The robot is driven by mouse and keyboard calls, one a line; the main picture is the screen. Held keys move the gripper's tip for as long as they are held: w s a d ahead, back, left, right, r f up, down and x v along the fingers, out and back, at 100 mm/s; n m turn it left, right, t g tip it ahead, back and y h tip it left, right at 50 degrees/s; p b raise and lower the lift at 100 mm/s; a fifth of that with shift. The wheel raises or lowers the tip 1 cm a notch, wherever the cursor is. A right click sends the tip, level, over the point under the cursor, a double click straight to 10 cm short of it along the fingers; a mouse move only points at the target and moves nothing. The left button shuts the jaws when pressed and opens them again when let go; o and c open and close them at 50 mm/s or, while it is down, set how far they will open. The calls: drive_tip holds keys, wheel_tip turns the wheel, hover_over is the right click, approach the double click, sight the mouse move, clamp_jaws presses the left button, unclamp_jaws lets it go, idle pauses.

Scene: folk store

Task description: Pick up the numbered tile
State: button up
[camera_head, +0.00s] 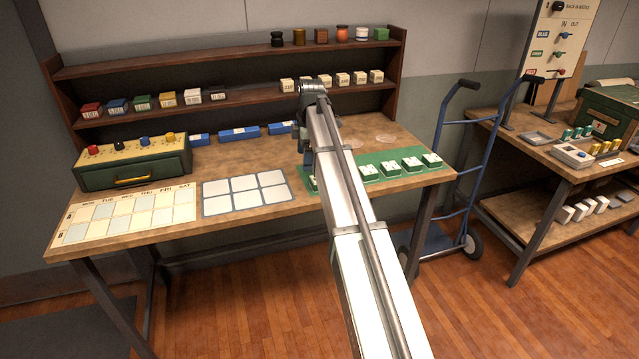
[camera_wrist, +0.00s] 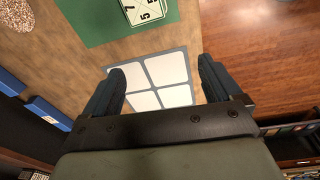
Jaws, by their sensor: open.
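Several white-topped numbered tiles with green sides (camera_head: 411,164) stand in a row on a green mat (camera_head: 395,155) at the right of the table. Another tile (camera_head: 313,183) shows partly, left of my arm; my arm may hide more. In the wrist view one tile (camera_wrist: 148,11) with black marks, including a 7 and a 5, lies on the green mat (camera_wrist: 103,26) and is cut by the top edge. My gripper (camera_wrist: 161,70) is open and empty, with a white-panelled grid sheet (camera_wrist: 165,70) seen between its fingers. The tile is beyond the fingertips. In the head view my arm largely hides the gripper.
The grid sheet also shows in the head view (camera_head: 245,187), left of the mat. A weekday chart (camera_head: 125,213) and a green box with knobs (camera_head: 133,165) are further left. Blue trays (camera_head: 238,133) lie before the shelf (camera_head: 230,100). A hand truck (camera_head: 455,180) stands right.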

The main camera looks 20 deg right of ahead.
drive_tip(key=w+d+r+n+h, duration=0.1)
drive_tip(key=w+d+r, duration=0.15)
drive_tip(key=d, duration=0.25)
drive_tip(key=shift+g, duration=0.4)
drive_tip(key=f, duration=1.3)
drive_tip(key=shift+s+d, duration=0.15)
drive_tip(key=shift+s, duration=0.25)
drive_tip(key=shift+r, duration=0.1)
drive_tip(key=c, duration=1.2)
drive_tip(key=shift+c, duration=0.2)
